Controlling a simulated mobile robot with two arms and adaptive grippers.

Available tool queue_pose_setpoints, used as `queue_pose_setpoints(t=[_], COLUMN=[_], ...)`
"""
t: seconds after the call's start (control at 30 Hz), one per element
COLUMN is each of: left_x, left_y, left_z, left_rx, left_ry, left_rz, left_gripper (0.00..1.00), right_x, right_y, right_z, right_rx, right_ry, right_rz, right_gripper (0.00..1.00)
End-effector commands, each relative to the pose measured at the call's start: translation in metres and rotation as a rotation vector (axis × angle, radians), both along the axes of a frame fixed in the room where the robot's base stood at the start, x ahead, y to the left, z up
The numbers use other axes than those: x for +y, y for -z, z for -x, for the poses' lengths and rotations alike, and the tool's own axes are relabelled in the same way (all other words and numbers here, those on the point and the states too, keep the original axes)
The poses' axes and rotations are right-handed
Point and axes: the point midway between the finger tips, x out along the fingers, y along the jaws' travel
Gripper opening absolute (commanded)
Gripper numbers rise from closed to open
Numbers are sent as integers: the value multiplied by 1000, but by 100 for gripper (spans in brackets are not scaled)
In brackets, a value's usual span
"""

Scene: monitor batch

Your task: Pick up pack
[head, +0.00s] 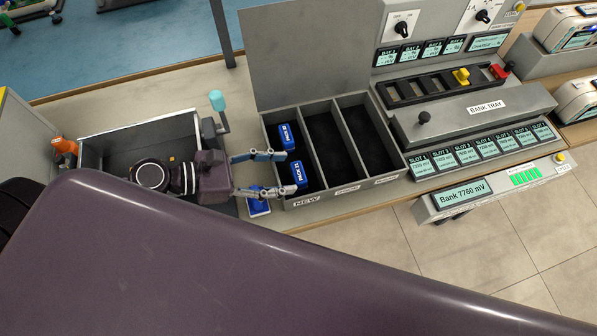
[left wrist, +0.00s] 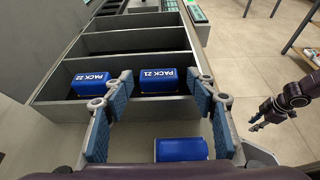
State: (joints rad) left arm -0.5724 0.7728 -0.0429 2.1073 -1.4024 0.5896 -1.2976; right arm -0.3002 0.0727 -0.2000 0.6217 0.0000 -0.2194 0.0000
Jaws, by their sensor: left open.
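My left gripper (head: 288,173) is open, its two blue-padded fingers reaching over the near edge of the left compartment of a grey three-part bin (head: 290,204). A blue pack marked PACK 21 (head: 299,174) lies in that compartment, near the fingertips; it also shows between the fingers in the left wrist view (left wrist: 158,80). PACK 22 (head: 287,136) lies behind it, and left of it in the left wrist view (left wrist: 90,84). Another blue pack (head: 259,206) sits on the bench outside the bin, partly under the lower finger. My right gripper (left wrist: 262,118) shows small at the right of the left wrist view.
The middle and right compartments (head: 330,143) look empty. A bank tray unit (head: 486,108) with slot displays stands to the right. An open grey box (head: 120,132) lies behind my left wrist. A cyan-topped lever (head: 217,101) stands close to the left gripper.

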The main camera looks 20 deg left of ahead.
Motion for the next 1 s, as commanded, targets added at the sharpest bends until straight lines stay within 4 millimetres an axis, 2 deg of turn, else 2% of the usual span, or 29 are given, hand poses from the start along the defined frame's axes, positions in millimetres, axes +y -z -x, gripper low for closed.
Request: queue_pose_setpoints(t=[0.27, 0.6, 0.87, 1.0], left_x=[-11, -39, -41, -41], left_y=[4, 23, 25, 25], left_z=[-9, -30, -31, -31], left_rx=[-1, -1, 0, 0], left_ry=[-1, 0, 1, 1], left_rz=[1, 1, 0, 0], left_gripper=[52, 52, 52, 39], right_x=[-1, -7, -9, -9], right_y=[-8, -23, -22, -22], right_z=[0, 0, 1, 1], right_rx=[1, 1, 2, 2], right_ry=[0, -2, -3, -3], right_rz=[2, 9, 11, 10], right_gripper=[26, 26, 26, 26])
